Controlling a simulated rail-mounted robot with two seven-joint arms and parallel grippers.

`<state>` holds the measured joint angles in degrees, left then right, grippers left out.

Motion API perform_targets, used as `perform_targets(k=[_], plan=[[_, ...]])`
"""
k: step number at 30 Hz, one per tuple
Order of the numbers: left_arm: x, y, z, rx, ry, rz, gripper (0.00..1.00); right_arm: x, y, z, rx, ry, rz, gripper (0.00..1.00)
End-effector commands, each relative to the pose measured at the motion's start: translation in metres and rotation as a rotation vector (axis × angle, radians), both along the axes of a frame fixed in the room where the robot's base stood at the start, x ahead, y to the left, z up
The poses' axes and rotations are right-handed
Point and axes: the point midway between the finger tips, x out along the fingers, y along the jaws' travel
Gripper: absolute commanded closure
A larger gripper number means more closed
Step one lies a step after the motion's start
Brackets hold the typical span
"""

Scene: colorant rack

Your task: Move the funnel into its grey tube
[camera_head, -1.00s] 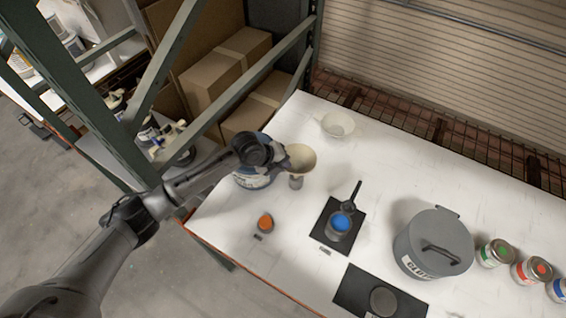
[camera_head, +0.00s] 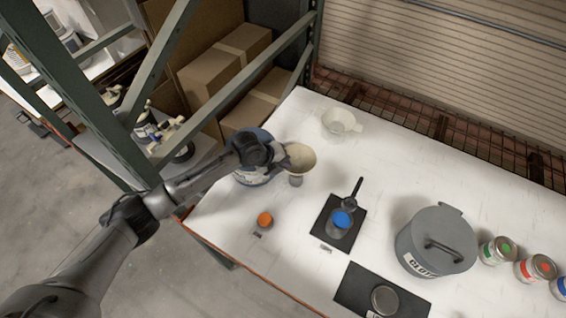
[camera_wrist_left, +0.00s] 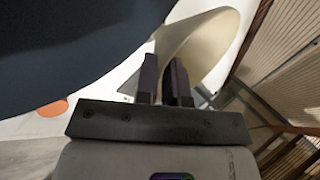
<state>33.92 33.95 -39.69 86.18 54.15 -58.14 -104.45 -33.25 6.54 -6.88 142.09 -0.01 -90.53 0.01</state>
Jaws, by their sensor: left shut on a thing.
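The cream funnel (camera_head: 301,156) is at the left part of the white table in the head view, wide mouth up. My left gripper (camera_head: 284,158) is shut on it at its left side. The grey tube (camera_head: 296,181) shows just below the funnel; its top is hidden by the funnel, so I cannot tell whether the spout is inside. In the left wrist view the funnel (camera_wrist_left: 208,45) rises behind the two dark fingers (camera_wrist_left: 165,82). My right gripper is not in view.
A pale bowl (camera_head: 340,121) is farther back.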

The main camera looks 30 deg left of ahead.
Motion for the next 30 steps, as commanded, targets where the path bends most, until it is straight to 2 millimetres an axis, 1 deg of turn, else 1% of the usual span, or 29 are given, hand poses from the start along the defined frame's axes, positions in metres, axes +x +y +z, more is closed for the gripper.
perform_targets(k=[3, 11, 30], plan=[[-0.001, 0.0, -0.005, 0.0, 0.004, 0.002, 1.0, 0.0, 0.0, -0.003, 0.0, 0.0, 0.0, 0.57], [-0.001, 0.001, -0.003, 0.0, 0.007, 0.003, 1.0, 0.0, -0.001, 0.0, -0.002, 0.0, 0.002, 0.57], [0.0, 0.0, 0.022, 0.0, 0.003, 0.001, 1.0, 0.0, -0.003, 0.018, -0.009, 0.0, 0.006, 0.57]])
